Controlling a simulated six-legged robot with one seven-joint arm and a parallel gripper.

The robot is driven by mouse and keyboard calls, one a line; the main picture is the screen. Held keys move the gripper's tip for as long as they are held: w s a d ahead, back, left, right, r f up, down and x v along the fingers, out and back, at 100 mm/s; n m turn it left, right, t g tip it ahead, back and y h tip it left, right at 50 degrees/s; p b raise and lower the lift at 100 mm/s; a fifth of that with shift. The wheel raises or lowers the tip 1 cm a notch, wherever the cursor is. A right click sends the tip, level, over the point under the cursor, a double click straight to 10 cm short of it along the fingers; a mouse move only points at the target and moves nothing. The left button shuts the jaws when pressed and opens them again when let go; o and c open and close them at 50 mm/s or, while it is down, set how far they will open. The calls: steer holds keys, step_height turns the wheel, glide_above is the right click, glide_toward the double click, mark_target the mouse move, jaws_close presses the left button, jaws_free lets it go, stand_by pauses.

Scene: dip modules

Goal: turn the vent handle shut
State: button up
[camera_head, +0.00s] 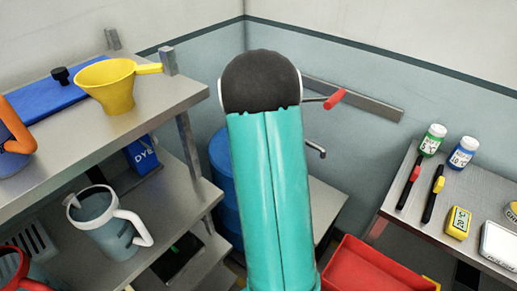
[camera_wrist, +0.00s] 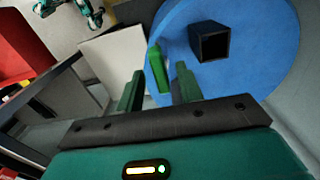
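A bright green handle (camera_wrist: 157,64), which looks like the vent handle, stands at the edge of the blue drum's round top (camera_wrist: 260,50) in the wrist view. My gripper (camera_wrist: 159,76) is open, with one dark green finger on each side of the handle in the picture. I cannot tell whether the handle is between the fingers or just beyond them, and I see no clear contact. A black square opening (camera_wrist: 211,42) sits on the drum top. In the head view the blue drum (camera_head: 222,170) is partly hidden behind my teal arm, and my gripper is hidden.
A red-tipped lever (camera_head: 335,98) sticks out near a wall rail. A metal shelf (camera_head: 160,100) on the left holds a yellow funnel (camera_head: 108,90) and a grey jug (camera_head: 98,222). A table (camera_head: 400,207) with bottles stands right, and a red bin (camera_head: 365,272) is below.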

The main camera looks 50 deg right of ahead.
step_height(320, 180, up, 13)
stand_by(0.3)
steer(key=shift+s, duration=0.15)
stand_by(0.5)
